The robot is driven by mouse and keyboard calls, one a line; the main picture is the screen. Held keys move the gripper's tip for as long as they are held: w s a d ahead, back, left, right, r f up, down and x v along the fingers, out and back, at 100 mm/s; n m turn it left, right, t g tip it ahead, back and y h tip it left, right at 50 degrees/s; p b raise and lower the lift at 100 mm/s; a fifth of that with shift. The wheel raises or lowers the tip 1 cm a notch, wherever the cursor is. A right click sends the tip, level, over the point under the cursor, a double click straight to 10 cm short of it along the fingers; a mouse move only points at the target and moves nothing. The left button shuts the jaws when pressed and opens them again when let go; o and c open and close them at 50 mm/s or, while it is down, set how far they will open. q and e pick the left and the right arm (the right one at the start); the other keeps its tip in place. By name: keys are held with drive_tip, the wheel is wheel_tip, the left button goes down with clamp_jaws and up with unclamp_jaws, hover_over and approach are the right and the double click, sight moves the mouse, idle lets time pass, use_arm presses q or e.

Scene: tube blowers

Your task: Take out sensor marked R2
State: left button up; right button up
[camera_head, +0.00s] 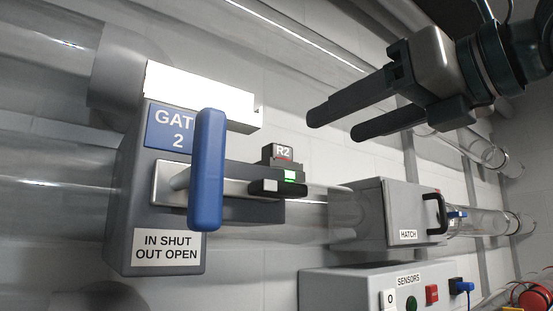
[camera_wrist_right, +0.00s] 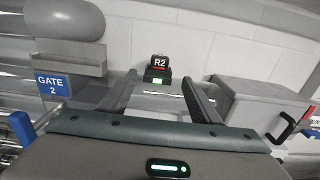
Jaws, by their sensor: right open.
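The sensor marked R2 (camera_head: 283,153) is a small dark block with a white label. It stands on a dark holder with a lit green light (camera_head: 290,176), beside the gate's slide. It also shows in the right wrist view (camera_wrist_right: 159,62), framed between my fingertips and beyond them. My right gripper (camera_head: 332,124) is open and empty, up and to the right of the sensor in the head view, apart from it. It also shows in the wrist view (camera_wrist_right: 159,80). My left gripper is not in view.
The gate 2 box (camera_head: 160,215) with its blue handle (camera_head: 208,170) stands left of the sensor. A hatch box (camera_head: 370,215) with a black handle is to the right. A sensors panel (camera_head: 345,285) with buttons is below. Clear tubes run alongside.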

sight(283, 146)
drive_tip(key=p+x, duration=0.4)
drive_tip(key=x, duration=0.7)
drive_tip(key=shift+w+r, duration=0.1)
drive_tip(key=shift+r, duration=0.05)
drive_tip(key=shift+w+a, duration=0.25)
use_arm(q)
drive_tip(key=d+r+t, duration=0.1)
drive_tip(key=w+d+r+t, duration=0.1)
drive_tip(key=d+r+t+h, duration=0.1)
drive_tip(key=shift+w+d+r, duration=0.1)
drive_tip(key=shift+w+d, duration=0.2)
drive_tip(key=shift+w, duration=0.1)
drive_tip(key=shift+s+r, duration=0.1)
